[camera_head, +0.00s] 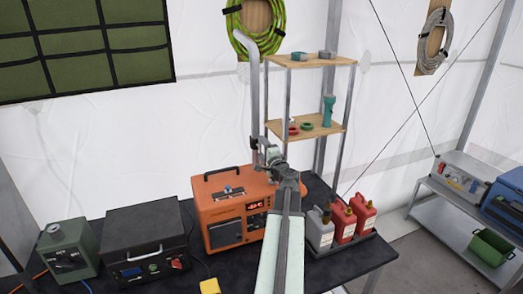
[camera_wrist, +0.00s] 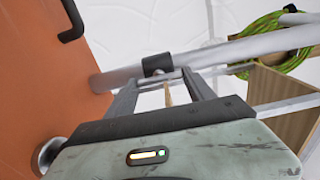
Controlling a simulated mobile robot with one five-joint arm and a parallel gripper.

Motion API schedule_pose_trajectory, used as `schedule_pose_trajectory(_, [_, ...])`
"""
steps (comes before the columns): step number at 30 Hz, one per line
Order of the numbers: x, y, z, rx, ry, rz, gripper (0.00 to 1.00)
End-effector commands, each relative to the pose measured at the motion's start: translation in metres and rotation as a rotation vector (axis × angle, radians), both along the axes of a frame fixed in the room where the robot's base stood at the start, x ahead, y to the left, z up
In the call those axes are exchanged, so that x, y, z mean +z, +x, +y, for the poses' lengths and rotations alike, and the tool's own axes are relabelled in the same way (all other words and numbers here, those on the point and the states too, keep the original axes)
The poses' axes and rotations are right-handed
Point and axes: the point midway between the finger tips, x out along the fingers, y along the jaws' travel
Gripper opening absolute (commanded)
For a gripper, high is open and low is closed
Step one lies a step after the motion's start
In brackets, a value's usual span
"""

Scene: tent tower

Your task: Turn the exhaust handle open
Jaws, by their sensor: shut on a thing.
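The orange generator (camera_head: 222,196) stands on the dark table, and a grey exhaust pipe (camera_head: 254,90) rises behind it. In the wrist view the pipe (camera_wrist: 220,52) runs out from the orange side (camera_wrist: 45,75) and carries a black collar (camera_wrist: 157,65). My gripper (camera_head: 261,148) is at the pipe, above the generator's right end. In the wrist view my gripper (camera_wrist: 165,76) has its fingertips at a thin grey bar just below the collar, which appears to be the exhaust handle (camera_wrist: 158,77). My gripper is shut on it. The fingers partly hide the handle, so its angle is unclear.
Fuel cans (camera_head: 342,222) stand right of the generator, and a black case (camera_head: 145,237) stands to its left. A shelf rack (camera_head: 315,130) with small items is close behind my gripper. A green hose coil (camera_head: 233,28) hangs above. The tent wall is behind.

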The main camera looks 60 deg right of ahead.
Motion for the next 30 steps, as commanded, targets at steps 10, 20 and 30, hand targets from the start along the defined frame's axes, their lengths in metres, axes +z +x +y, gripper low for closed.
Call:
schedule_pose_trajectory(10, [0.001, 0.001, 0.000, 0.001, 0.001, -0.003, 0.84])
schedule_pose_trajectory(20, [0.000, -0.007, 0.005, -0.001, 0.000, -0.001, 0.84])
schedule_pose_trajectory(30, [0.001, -0.055, 0.043, -0.001, 0.001, -0.002, 0.84])
